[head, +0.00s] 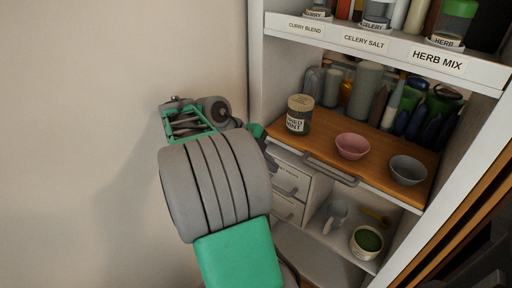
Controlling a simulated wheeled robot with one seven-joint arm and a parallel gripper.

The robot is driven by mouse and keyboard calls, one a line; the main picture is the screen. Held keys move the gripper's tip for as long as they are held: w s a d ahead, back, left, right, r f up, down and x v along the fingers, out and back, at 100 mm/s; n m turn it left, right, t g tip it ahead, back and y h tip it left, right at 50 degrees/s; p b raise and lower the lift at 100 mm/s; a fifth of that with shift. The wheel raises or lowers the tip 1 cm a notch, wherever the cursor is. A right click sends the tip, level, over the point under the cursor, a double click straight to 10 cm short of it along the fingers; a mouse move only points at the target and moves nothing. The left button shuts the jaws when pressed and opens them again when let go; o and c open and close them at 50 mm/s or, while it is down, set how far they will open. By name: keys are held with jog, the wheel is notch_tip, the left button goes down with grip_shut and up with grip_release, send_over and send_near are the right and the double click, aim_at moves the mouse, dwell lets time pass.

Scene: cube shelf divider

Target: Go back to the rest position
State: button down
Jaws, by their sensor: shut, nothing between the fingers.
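My arm rises from the bottom centre, with a green link and a large grey ribbed joint in front of the left side of the shelf unit. My gripper (268,150) shows only in part past the joint's right edge, near the left edge of the wooden shelf board (322,137). It is shut and empty; most of it is hidden behind my arm. A lidded jar, its label partly readable as "mint" (299,115), stands upright on the board, to the right of the gripper and apart from it.
A pink bowl (352,146) and a grey bowl (407,170) stand on the board, with several bottles behind. A grey handle (331,171) runs along its front. Below are white drawers (289,181), a mug (336,217) and a green-filled bowl (367,242). The wall at left is bare.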

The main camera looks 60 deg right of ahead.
jog(key=w+a+r+n+t+y+p, duration=0.1)
jog(key=w+a+r+n+t+p, duration=0.2)
jog(key=w+a+r+n+p, duration=0.55)
jog(key=w+a+r+n+t+p, duration=0.3)
jog(key=w+a+r+n+p, duration=0.15)
jog(key=a+n, duration=0.5)
jog(key=s+a+r+n+t+y+p, duration=0.1)
jog(key=a+n+p, duration=0.3)
jog(key=a+n, duration=0.5)
jog(key=s+a+r+n+t+y+p, duration=0.1)
jog(key=a+r+n+y+p, duration=0.2)
jog(key=a+n, duration=0.6)
jog(key=shift+a+r+p, duration=0.5)
jog(key=shift+a+p, duration=0.05)
jog(key=shift+p, duration=0.1)
